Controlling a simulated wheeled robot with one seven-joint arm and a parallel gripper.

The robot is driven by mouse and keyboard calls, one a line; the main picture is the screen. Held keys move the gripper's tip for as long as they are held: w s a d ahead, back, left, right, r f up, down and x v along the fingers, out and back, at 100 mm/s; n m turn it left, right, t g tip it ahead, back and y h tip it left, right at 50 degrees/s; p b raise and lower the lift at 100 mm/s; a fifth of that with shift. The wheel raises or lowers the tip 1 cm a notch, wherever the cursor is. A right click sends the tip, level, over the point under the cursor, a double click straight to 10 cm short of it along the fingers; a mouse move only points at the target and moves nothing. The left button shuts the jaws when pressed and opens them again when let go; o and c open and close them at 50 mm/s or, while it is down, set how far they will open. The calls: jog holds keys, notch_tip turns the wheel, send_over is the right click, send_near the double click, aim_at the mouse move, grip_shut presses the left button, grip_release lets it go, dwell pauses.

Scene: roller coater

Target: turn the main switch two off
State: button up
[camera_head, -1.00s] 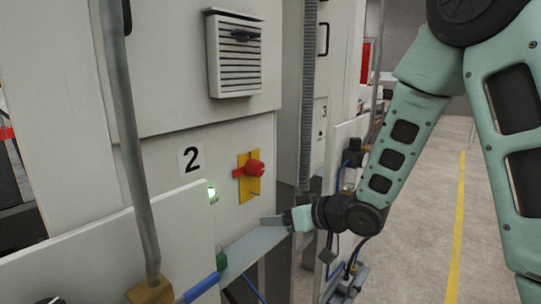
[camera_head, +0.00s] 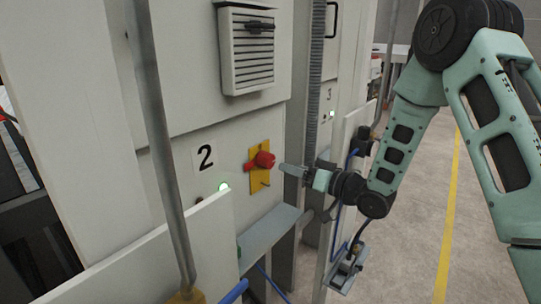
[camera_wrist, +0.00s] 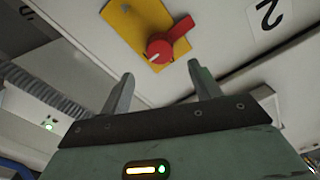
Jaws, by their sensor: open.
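The main switch two is a red rotary knob (camera_head: 264,159) on a yellow plate (camera_head: 260,181), on the pale cabinet panel beside the black number 2 (camera_head: 205,157). Its handle points to the left in the head view. In the wrist view the red knob (camera_wrist: 159,49) lies just beyond and between my fingertips, with its handle pointing up and right. My gripper (camera_head: 283,169) is open and empty, to the right of the knob and apart from it. Both fingers of my gripper (camera_wrist: 163,75) show in the wrist view.
A green lamp (camera_head: 224,187) glows below the number 2. A grey ledge (camera_head: 268,232) juts out below the switch. A vertical pipe (camera_head: 163,150) stands in front at left. A ribbed conduit (camera_head: 315,80) runs down at right. A vent box (camera_head: 249,50) is above.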

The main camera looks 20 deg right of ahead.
aim_at(272, 162)
jog(key=p+x, duration=0.2)
jog(key=x, duration=0.6)
jog(key=shift+w+a+p, duration=0.2)
jog(key=shift+a+p, duration=0.05)
jog(key=shift+p, duration=0.15)
jog(key=c, duration=1)
